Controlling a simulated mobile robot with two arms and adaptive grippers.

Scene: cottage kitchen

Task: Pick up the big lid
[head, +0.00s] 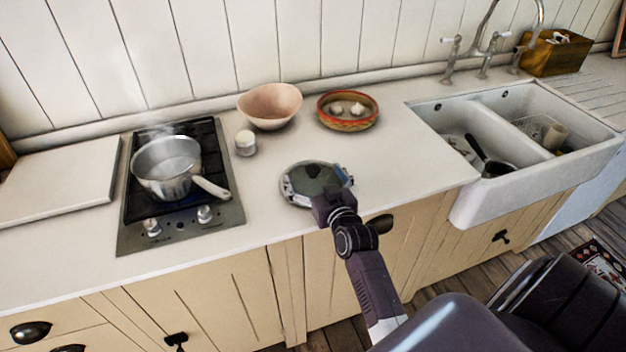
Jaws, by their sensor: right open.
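The big lid (296,187) is a round, silvery lid lying on the white counter, to the right of the hob. My right gripper (328,180) is directly over its right part and hides much of the lid's middle and right side. The gripper is open, and its dark fingers point down at the lid. I cannot tell whether the fingers touch it. My left gripper is not in view.
A steaming saucepan (168,165) stands on the hob (142,207) to the left. A small white jar (245,143), a pink bowl (270,104) and a red-rimmed dish (348,123) stand behind the lid. The sink (528,183) is at right.

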